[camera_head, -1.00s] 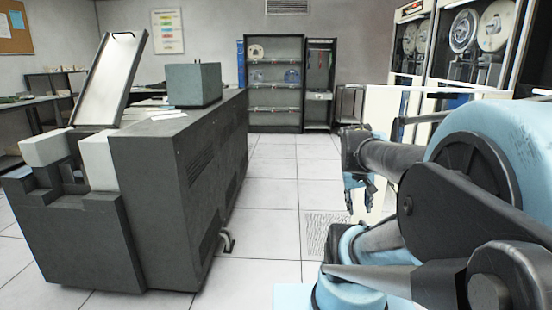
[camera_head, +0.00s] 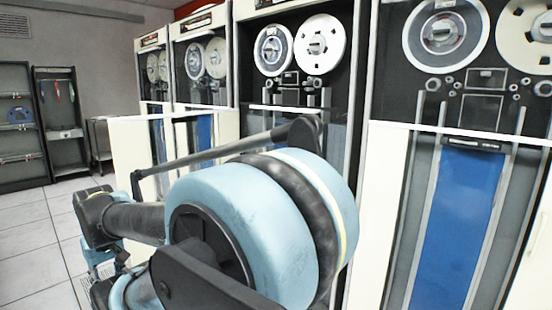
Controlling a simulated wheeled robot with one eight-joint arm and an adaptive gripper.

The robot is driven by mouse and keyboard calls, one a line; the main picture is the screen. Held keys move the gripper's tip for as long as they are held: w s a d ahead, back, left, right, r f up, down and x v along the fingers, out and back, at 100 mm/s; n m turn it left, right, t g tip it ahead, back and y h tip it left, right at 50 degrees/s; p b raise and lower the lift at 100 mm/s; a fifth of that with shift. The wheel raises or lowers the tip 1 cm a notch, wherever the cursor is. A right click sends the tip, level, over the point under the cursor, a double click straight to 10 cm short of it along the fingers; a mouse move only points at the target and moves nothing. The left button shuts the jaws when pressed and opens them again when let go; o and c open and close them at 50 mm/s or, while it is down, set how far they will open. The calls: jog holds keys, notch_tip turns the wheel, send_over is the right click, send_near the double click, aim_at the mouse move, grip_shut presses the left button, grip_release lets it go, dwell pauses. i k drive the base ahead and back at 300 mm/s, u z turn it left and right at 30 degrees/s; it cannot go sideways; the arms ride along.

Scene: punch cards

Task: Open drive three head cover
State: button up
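Several tape drives stand in a row along the right, each with a pair of reels above a black head area. The nearest drive (camera_head: 452,215) has a blue lower panel. The one left of it (camera_head: 300,97) shows its reels and head parts, its lower part behind my arm. Two farther drives, one with a grey and a white reel (camera_head: 205,59) and the farthest (camera_head: 156,67), are small. I cannot tell which is drive three or make out its head cover. My gripper (camera_head: 104,264) hangs at lower left, well away from the drives, partly hidden by my arm; its opening is unclear.
A cream panel (camera_head: 133,150) stands before the farthest drives. A dark shelf unit (camera_head: 14,125) and a narrow rack (camera_head: 58,122) stand against the back wall. White tiled floor (camera_head: 30,235) is clear at the left. My arm blocks the lower middle.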

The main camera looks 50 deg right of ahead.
aim_at(292, 78)
jog(key=z, duration=1.95)
